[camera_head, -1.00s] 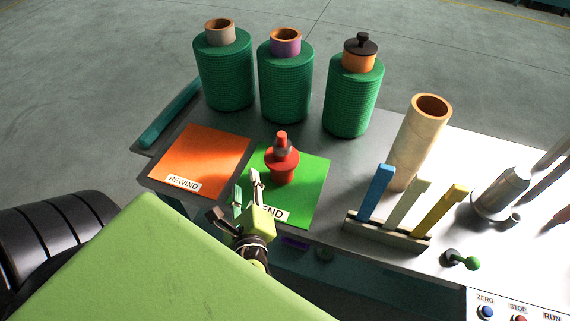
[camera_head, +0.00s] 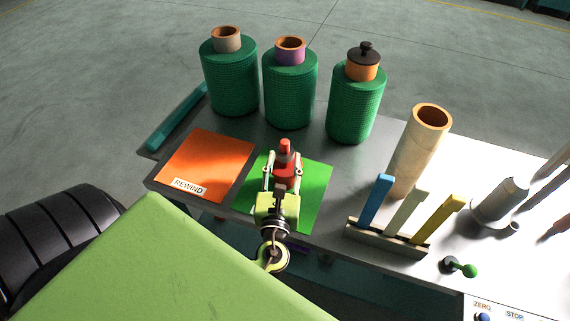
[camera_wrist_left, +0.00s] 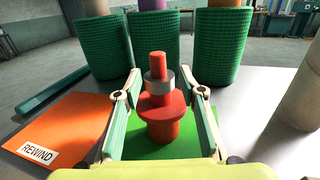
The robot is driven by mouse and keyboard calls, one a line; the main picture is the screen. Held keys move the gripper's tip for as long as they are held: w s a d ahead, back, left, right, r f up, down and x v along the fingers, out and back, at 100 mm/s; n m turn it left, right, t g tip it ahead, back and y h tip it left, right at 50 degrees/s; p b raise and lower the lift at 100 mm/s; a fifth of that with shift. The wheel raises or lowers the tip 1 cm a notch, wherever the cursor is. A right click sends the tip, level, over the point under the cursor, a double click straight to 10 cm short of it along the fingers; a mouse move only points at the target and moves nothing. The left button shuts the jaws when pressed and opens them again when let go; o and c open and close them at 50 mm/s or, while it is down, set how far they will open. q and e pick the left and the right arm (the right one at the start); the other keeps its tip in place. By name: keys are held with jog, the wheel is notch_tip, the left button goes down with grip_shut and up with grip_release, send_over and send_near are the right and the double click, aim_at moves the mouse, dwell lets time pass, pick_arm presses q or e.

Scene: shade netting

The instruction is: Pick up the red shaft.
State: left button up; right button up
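The red shaft (camera_head: 285,148) stands upright on the green mat (camera_head: 316,192). It has a wide red flange and a grey band below its narrow top. In the left wrist view the red shaft (camera_wrist_left: 160,118) stands between the two fingers, with a gap visible on each side. My left gripper (camera_head: 283,165) is open around the shaft from the near side; in the left wrist view the gripper (camera_wrist_left: 166,92) shows its fingers spread. The shaft's lower part is partly hidden by the gripper in the head view. My right gripper is not in view.
An orange REWIND mat (camera_head: 207,163) lies to the left. Several green netting rolls stand behind, the nearest right one (camera_head: 355,105) with a black-knobbed top. A cardboard tube (camera_head: 420,150) and a rack with blue, pale and yellow tags (camera_head: 388,238) stand to the right.

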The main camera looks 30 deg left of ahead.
aim_at(285, 149)
pick_arm(q)
jog(key=x, duration=0.1)
jog(key=p+x, duration=0.1)
jog(key=x, duration=0.1)
jog(key=p+x, duration=0.1)
jog(key=x, duration=0.1)
jog(key=shift+s+a+r, duration=0.1)
jog(key=shift+a+r, duration=0.05)
jog(key=shift+r, duration=0.15)
jog(key=shift+w+a+f, duration=0.1)
jog(key=shift+w+a, duration=0.05)
jog(key=shift+w, duration=0.1)
jog(key=shift+s, duration=0.1)
grip_shut()
